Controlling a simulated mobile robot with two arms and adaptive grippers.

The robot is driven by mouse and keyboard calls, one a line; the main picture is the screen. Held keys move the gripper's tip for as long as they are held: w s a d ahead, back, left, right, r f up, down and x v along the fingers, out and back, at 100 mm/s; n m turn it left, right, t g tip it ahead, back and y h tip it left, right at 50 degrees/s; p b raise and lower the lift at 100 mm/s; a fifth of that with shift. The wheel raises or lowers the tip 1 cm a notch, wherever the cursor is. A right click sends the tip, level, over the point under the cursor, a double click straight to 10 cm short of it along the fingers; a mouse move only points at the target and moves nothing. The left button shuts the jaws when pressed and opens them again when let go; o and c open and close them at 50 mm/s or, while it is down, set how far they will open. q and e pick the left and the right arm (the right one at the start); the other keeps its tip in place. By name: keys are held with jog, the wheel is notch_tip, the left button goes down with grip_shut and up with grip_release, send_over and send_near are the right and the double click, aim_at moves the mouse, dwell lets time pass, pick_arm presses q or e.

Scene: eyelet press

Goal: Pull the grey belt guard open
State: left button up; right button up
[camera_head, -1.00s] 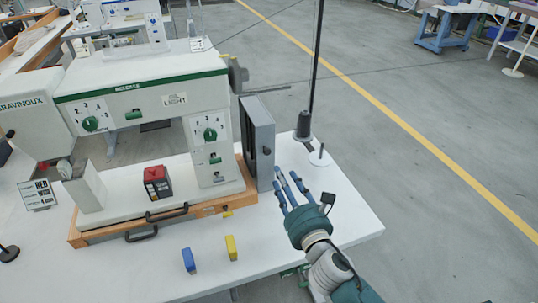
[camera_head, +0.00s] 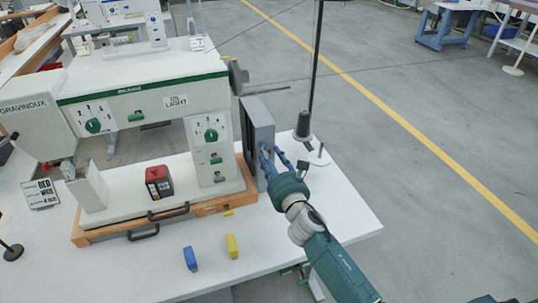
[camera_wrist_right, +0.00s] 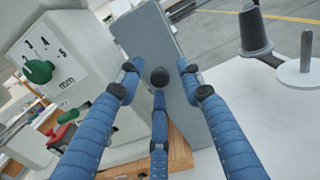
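The grey belt guard (camera_head: 260,125) is an upright box-like panel at the right end of the white and green sewing machine. It looks closed against the machine's end. In the right wrist view the guard (camera_wrist_right: 165,45) carries a round black knob (camera_wrist_right: 159,76). My right gripper (camera_head: 269,158) is at the guard's front face. In the head view the hand hides the knob. My left gripper is not in view.
A black thread cone (camera_head: 303,126) and a spool stand (camera_head: 318,158) are just right of the guard. A yellow block (camera_head: 232,246) and a blue block (camera_head: 190,258) lie on the white table (camera_head: 290,245).

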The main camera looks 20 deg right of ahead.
jog(key=shift+c, duration=0.5)
grip_shut()
jog(key=d, duration=1.1)
jog(key=shift+w+d, duration=0.15)
jog(key=shift+d, duration=0.2)
jog(key=shift+o, duration=0.5)
grip_release()
jog(key=s, duration=1.2)
jog(key=shift+d, duration=0.2)
